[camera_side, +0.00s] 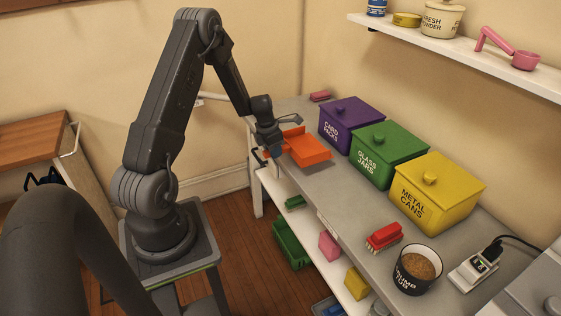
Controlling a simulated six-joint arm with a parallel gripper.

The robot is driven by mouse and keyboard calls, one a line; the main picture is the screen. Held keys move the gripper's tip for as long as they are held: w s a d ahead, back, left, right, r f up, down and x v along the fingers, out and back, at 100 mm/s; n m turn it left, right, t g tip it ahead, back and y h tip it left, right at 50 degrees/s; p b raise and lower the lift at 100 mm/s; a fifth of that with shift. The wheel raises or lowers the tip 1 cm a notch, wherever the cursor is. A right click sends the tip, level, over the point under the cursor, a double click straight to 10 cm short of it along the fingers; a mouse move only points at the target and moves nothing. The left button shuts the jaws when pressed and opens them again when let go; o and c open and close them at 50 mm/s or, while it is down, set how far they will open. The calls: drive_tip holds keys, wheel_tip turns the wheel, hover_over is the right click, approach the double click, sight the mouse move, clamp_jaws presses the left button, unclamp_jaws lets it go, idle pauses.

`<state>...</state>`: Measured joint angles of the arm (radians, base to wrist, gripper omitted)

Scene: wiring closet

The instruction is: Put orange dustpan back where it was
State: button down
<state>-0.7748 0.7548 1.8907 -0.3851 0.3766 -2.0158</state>
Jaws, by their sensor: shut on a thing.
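The orange dustpan (308,149) is at the left part of the grey bench top, in front of the purple box. A dark shadow shows on the bench beside its lower right edge, so it seems to be slightly above the surface. My gripper (278,160) is shut on the dustpan at its left side, near the bench's front edge. The arm hides part of the dustpan's left end, and I cannot see the fingertips clearly.
Purple (350,121), green (388,152) and yellow (436,190) lidded boxes stand along the bench's back. A red brush (384,236), a tub (417,268) and a power strip (474,271) are to the right. Clear bench (345,193) lies between dustpan and brush. A shelf (470,55) hangs above.

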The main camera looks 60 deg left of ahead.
drive_tip(key=shift+w+d+f, duration=0.35)
drive_tip(key=shift+w+f, duration=0.15)
drive_tip(key=shift+w, duration=0.3)
drive_tip(key=shift+w+f, duration=0.1)
drive_tip(key=shift+f, duration=1.95)
drive_tip(key=shift+f, duration=0.15)
drive_tip(key=c, duration=0.9)
unclamp_jaws()
